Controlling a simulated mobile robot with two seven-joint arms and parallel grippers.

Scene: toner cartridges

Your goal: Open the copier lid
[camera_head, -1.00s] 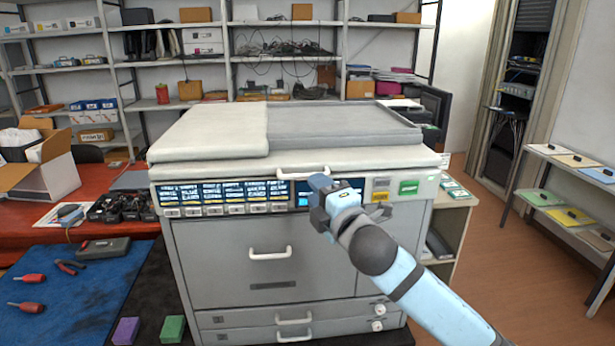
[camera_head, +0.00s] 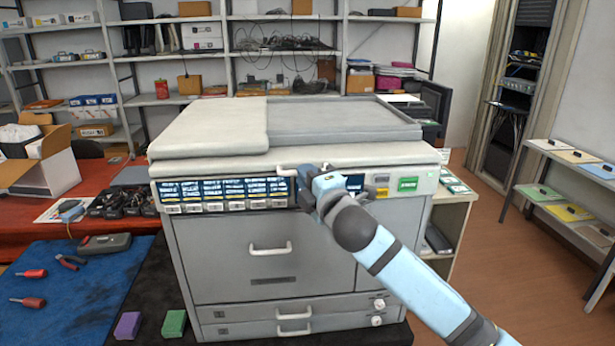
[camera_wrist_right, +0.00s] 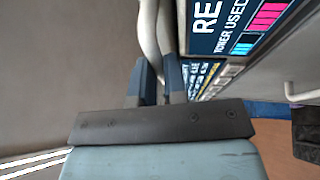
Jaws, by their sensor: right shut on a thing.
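The copier (camera_head: 225,245) stands in the middle of the head view. Its pale grey lid (camera_head: 215,132) lies flat on top. A white lid handle (camera_head: 286,169) sits at the lid's front edge, and it also shows in the right wrist view (camera_wrist_right: 150,30). My right gripper (camera_head: 306,180) is at the right end of this handle, in front of the display panel. In the right wrist view my right gripper (camera_wrist_right: 159,75) has its two dark fingers shut on the handle. The fingers partly hide the handle. My left gripper is not in view.
A red table (camera_head: 100,235) with a blue mat (camera_head: 75,300) stands to the left. Shelves (camera_head: 285,55) line the wall behind. A low shelf (camera_head: 445,250) stands close by the copier's right side. The floor (camera_head: 520,260) to the right is clear.

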